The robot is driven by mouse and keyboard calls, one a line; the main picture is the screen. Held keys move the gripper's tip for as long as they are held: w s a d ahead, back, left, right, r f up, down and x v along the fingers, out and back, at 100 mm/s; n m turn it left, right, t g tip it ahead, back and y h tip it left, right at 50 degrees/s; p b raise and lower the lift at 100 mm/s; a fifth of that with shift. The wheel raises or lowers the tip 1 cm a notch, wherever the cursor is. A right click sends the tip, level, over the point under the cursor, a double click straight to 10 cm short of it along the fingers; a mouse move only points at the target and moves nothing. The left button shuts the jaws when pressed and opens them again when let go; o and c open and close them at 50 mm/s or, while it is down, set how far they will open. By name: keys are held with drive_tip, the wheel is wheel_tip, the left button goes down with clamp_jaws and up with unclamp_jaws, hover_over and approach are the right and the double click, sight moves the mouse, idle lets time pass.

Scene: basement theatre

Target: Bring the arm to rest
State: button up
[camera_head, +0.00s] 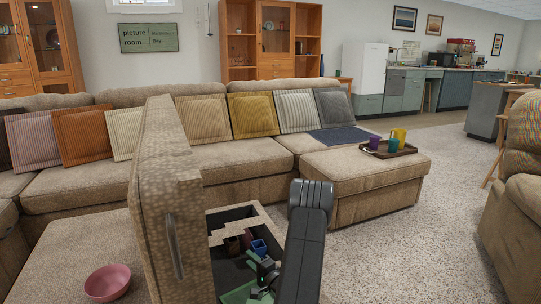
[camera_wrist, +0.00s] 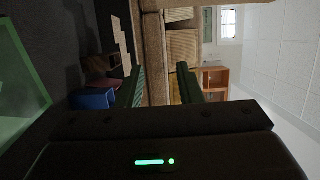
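My gripper (camera_head: 256,262) is low inside the open storage compartment of the sofa, at the end of my dark arm. In the wrist view, which is turned sideways, its two green-dark fingers (camera_wrist: 162,82) stand apart with nothing between them. The gap shows sofa and room beyond. A blue cup (camera_head: 259,247) is close to the gripper in the compartment; it also shows in the wrist view (camera_wrist: 93,99). Dark reddish-brown items (camera_head: 232,245) are beside it. A green bin or tray (camera_head: 238,293) lies under the gripper, partly hidden by the arm.
The raised padded lid (camera_head: 165,180) stands upright just left of my arm. Compartment walls (camera_head: 232,215) surround the gripper. A pink bowl (camera_head: 107,282) sits on the left sofa section. A tray (camera_head: 387,152) with cups is on the right section. Carpet (camera_head: 400,230) at right is clear.

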drive_tip(key=shift+w+r+p, duration=0.15)
drive_tip(key=shift+r+p, duration=0.85)
drive_tip(key=shift+r, duration=1.25)
